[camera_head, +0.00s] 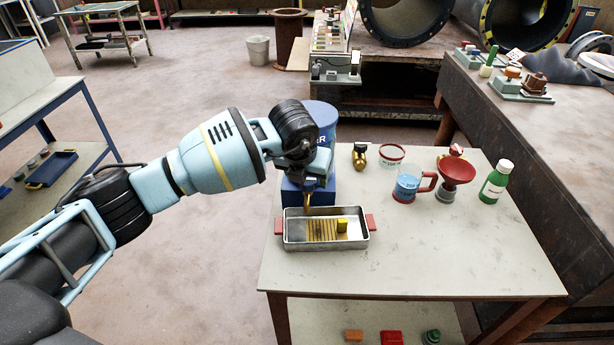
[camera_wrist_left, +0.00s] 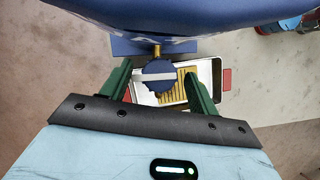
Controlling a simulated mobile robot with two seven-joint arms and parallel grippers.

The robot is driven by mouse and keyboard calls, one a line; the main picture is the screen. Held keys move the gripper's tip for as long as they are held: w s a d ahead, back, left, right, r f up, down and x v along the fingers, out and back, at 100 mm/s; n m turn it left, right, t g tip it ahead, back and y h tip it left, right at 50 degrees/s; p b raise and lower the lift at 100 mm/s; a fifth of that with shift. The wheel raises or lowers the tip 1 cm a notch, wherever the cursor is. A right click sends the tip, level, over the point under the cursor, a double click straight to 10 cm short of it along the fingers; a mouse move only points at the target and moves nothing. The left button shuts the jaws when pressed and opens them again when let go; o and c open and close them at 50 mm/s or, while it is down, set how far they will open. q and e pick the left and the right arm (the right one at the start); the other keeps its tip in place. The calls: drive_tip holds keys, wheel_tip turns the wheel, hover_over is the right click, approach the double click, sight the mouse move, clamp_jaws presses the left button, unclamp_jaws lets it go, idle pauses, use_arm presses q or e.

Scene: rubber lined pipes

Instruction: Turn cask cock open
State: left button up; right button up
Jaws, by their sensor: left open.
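The blue cask (camera_head: 322,112) stands at the back left of the small table, partly hidden behind my left arm. It also fills the top of the left wrist view (camera_wrist_left: 170,18). Its cock (camera_wrist_left: 158,76) has a round dark blue knob with a pale grey bar lying roughly crosswise in the picture. A brass spout (camera_head: 308,198) hangs below my left gripper (camera_head: 312,172). My left gripper is open, its green fingers on either side of the knob; I cannot tell whether they touch it. The head view hides the knob. My right gripper is not in view.
A metal tray (camera_head: 364,239) with red handles and a slatted insert lies below the cock. A brass fitting (camera_head: 359,156), a tub (camera_head: 391,155), a blue jug (camera_head: 408,184), a red funnel (camera_head: 456,172) and a green bottle (camera_head: 494,183) stand to the right. The table front is clear.

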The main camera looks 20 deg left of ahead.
use_arm(q)
drive_tip(key=c, duration=1)
drive_tip(key=shift+o, duration=0.2)
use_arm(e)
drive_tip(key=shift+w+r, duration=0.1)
